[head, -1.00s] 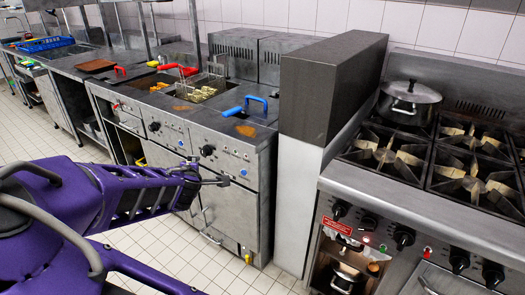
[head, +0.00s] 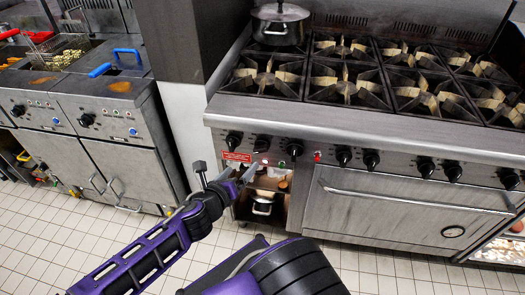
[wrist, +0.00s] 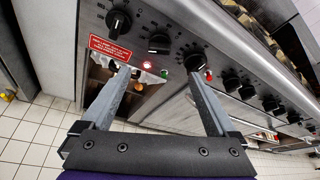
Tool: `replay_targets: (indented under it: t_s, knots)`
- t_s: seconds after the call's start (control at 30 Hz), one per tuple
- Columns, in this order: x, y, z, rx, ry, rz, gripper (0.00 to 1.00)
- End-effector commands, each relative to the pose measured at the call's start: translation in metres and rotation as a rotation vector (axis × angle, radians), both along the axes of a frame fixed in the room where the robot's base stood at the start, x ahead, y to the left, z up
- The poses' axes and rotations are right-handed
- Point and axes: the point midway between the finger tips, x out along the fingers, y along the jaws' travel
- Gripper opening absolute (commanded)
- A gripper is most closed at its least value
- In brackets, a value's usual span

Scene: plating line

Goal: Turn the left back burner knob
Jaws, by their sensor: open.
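The stove (head: 320,115) has a row of black knobs along its front panel. The leftmost knob (head: 233,138) is above a red label, with a second knob (head: 262,144) and a third knob (head: 295,149) to its right. The wrist view shows these as the left knob (wrist: 118,22), middle knob (wrist: 159,43) and right knob (wrist: 196,58). No marking legible here ties a knob to the left back burner, which is under a lidded pot (head: 280,24). My gripper (head: 240,178) is open and empty, below and in front of the left knobs, apart from them; its fingers (wrist: 158,76) point toward the panel.
Under the panel is an open compartment with a small pot (head: 262,207); an oven door with a long handle (head: 415,202) is to its right. Fryers (head: 110,110) stand at the left. The tiled floor (head: 60,240) in front is clear.

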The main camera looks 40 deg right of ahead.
Motion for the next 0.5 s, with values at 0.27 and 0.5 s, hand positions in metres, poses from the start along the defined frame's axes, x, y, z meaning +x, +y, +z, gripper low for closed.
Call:
replay_targets:
  t_s: [0.27, 0.5]
  knots:
    - [0.017, -0.032, -0.018, 0.001, -0.003, -0.007, 0.94]
    - [0.037, -0.067, -0.030, 0.000, -0.003, -0.005, 0.94]
